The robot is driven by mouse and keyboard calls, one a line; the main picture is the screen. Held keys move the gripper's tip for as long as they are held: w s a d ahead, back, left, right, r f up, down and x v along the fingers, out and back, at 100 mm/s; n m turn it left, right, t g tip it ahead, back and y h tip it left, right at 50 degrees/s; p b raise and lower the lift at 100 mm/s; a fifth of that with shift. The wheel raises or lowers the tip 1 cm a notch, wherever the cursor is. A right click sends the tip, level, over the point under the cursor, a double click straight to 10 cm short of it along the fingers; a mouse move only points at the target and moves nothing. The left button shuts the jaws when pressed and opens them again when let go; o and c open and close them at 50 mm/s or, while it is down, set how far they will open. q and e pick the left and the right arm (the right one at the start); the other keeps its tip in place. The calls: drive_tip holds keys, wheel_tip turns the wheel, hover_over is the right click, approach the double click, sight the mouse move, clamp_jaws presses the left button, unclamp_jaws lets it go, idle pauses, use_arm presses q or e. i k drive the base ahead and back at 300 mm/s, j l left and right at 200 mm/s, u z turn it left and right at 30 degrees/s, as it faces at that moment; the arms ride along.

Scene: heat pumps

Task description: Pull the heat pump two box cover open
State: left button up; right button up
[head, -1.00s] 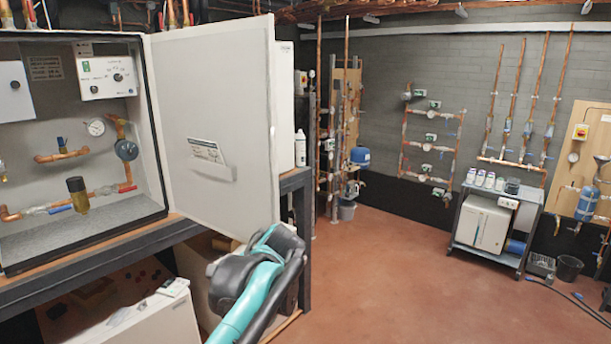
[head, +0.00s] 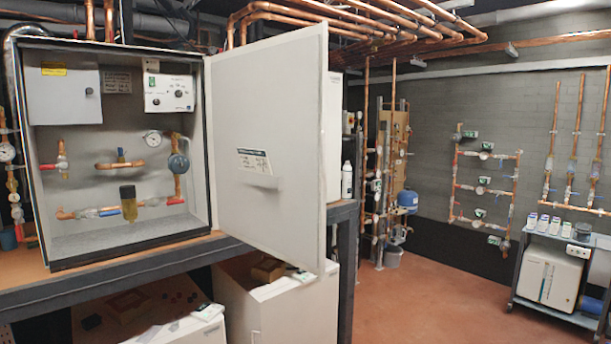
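The heat pump box (head: 130,238) stands on a bench at the left of the head view. Its light grey cover (head: 285,110) is hinged on the box's right side and stands swung wide open to the right. A small label and a ledge show on the cover's face. Inside the open box are a white control panel (head: 169,93), a pressure gauge (head: 153,138), copper pipes and valves with red and blue handles. Neither of my grippers shows in this view. Which number the box carries cannot be read.
The dark-edged bench (head: 130,275) runs under the box, with white units (head: 290,305) below it. A wheeled cart (head: 560,250) stands at the right by the wall pipes. The red floor (head: 430,300) between bench and cart is clear.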

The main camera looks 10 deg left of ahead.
sight(62, 87)
drive_tip(key=l+u, duration=0.1)
drive_tip(key=u, duration=0.3)
drive_tip(key=i+l+u, duration=0.15)
drive_tip(key=u, duration=0.3)
drive_tip(key=l+u, duration=0.15)
drive_tip(key=u, duration=0.25)
drive_tip(key=l+u, duration=0.3)
drive_tip(key=l, duration=0.5)
drive_tip(key=l+u, duration=0.25)
drive_tip(key=l, duration=0.55)
drive_tip(key=k+l+u, duration=0.1)
drive_tip(key=l+u, duration=0.2)
drive_tip(key=l, duration=0.45)
drive_tip(key=k+l, duration=0.1)
drive_tip(key=l, duration=0.45)
drive_tip(key=k+l, duration=0.1)
drive_tip(key=l, duration=0.4)
drive_tip(key=i+j, duration=0.25)
drive_tip(key=j, duration=0.15)
drive_tip(key=i+j, duration=0.2)
drive_tip(key=j, duration=0.2)
drive_tip(key=i+j, duration=0.25)
drive_tip(key=j, duration=0.1)
